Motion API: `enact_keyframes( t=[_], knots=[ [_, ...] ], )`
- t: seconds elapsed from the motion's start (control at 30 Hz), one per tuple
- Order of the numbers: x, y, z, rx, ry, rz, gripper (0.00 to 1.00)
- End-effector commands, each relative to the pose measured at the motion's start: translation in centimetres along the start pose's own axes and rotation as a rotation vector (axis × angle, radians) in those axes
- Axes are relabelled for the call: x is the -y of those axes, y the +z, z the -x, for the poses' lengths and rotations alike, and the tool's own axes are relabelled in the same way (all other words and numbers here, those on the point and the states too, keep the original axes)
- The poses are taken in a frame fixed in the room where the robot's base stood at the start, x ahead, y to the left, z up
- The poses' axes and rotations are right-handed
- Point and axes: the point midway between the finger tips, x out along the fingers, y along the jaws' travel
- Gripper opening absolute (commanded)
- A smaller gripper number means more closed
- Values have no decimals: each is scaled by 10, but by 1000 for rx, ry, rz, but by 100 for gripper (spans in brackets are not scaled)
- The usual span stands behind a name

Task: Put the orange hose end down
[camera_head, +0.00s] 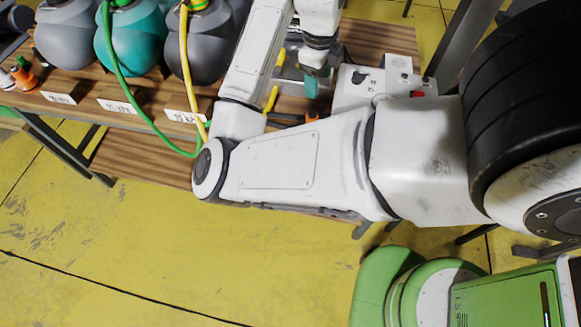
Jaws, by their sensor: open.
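My gripper (311,86) hangs over the wooden table, near its middle, with its teal-coloured tip pointing down. It is small and partly hidden by my own arm, and I see nothing held in it. A small orange piece (312,117) shows just below the gripper, at the upper edge of my arm. It may be the orange hose end, but my arm hides most of it. I cannot tell whether it touches the table. Another orange fitting (23,77) stands at the far left of the table.
A grey pump (66,40), a teal pump (131,42) and a dark grey pump (210,50) stand on the table (160,95) with labels in front. Green (123,85) and yellow (184,70) hoses run from two of them. A white box (375,83) is right of my gripper.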

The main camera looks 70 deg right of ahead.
Motion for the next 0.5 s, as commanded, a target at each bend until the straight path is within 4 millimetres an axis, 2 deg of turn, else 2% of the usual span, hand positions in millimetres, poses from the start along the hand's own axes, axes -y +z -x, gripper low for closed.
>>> enact_keyframes(
  t=[0.13,0.27,0.37,0.5],
  knots=[
    [20,6,4,-26,-192,413,60],
    [18,23,4,-67,-322,838,60],
    [3,36,-3,-108,-388,1184,60],
    [-37,48,-26,-156,-429,1684,60]
  ],
)
